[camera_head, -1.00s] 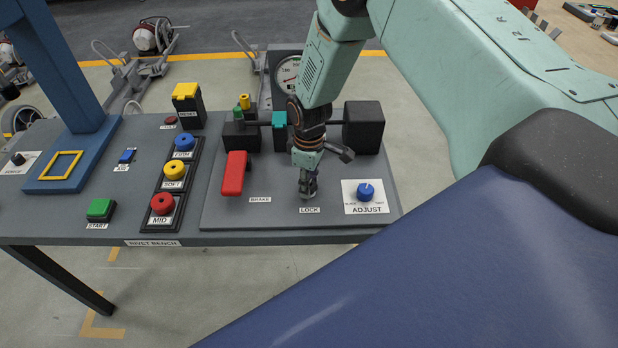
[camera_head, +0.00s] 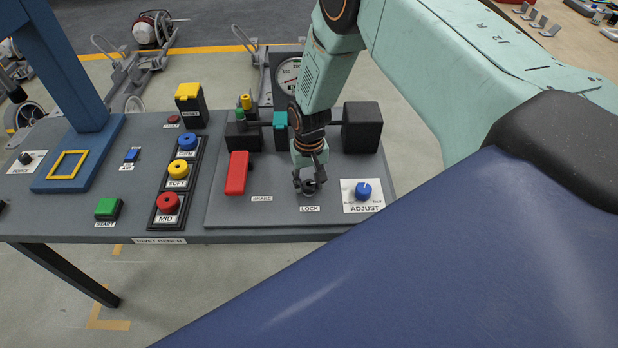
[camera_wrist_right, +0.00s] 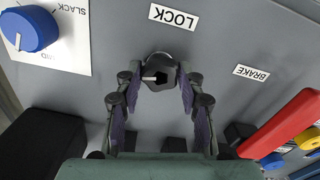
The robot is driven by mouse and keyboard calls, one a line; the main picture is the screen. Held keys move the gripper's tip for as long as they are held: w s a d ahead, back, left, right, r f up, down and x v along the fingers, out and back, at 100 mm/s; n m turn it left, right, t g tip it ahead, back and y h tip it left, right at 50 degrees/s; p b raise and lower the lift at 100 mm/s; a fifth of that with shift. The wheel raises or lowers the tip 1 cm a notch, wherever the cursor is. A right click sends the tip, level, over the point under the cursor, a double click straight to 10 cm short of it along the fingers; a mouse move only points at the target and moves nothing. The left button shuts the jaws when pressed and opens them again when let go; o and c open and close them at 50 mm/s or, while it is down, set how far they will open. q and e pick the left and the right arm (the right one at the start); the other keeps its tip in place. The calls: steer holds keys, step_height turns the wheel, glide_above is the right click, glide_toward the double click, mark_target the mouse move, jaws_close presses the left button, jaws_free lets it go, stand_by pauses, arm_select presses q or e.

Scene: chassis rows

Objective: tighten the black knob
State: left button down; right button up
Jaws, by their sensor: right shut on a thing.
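The black knob (camera_wrist_right: 158,70) stands just above the LOCK label (camera_head: 310,209) on the grey panel, with a pale pointer line on its top. In the right wrist view it sits between the two fingers of my right gripper (camera_head: 309,184), which are shut on its sides. In the head view my gripper and wrist come down over the knob and largely hide it. My left gripper is in neither current view.
To the right is the blue ADJUST dial (camera_head: 363,191). To the left is the red BRAKE lever (camera_head: 237,173). Behind stand a black block (camera_head: 362,127) and a gauge (camera_head: 289,75). Red, yellow and blue buttons (camera_head: 178,170) line the bench further left.

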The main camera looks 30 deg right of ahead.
mark_target(309, 184)
steer(key=m, duration=0.1)
steer(key=m+p, duration=0.1)
steer(key=m, duration=0.2)
steer(key=shift+w+r, duration=0.25)
steer(key=shift+m+p, duration=0.6)
steer(key=shift+m, duration=1.1)
steer(key=shift+w, duration=0.1)
steer(key=o, duration=1.2)
steer(key=shift+s, duration=0.3)
steer(key=shift+f, duration=0.15)
step_height(309, 184, up, 12)
steer(key=shift+r, duration=0.1)
